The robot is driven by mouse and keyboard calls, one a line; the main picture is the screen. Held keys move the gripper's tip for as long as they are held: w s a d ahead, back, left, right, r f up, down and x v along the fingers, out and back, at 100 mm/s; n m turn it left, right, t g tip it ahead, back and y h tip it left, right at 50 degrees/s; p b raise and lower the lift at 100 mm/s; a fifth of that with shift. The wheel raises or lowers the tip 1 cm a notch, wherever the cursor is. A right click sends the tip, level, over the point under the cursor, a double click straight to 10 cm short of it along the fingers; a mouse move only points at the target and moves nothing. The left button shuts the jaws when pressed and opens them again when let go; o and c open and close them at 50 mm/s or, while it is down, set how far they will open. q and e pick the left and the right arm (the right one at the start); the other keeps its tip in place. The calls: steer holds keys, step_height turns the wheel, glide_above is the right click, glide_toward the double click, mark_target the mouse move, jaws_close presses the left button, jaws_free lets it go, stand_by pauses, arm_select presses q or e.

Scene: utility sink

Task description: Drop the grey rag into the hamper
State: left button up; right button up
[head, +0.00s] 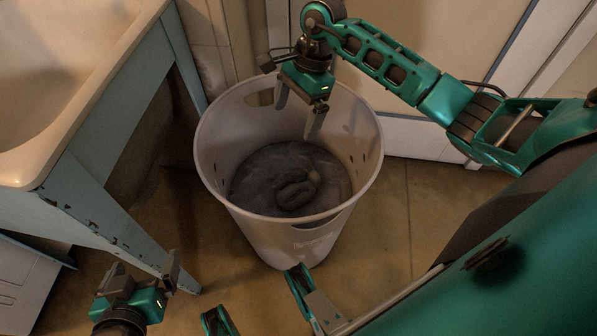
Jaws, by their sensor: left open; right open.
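The hamper (222,187) is a pale round plastic bin with handle slots, standing upright on the floor in the middle of the head view. The grey rag (297,192) appears as a dark grey crumpled bundle low inside it, on other dark grey material that I cannot tell apart clearly. My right gripper (298,117) hangs above the back of the hamper's opening, fingers pointing down, open and empty, apart from the rag. My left gripper (146,270) is at the lower left, outside the hamper, open and empty.
A utility sink (70,75) on a worn blue stand (100,200) is to the left of the hamper. A pale door or cabinet front (430,60) is behind it. Brown floor (395,225) is clear to the hamper's right.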

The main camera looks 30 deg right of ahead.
steer(key=p+v, duration=0.1)
steer(key=v, duration=0.9)
steer(key=shift+p, duration=0.35)
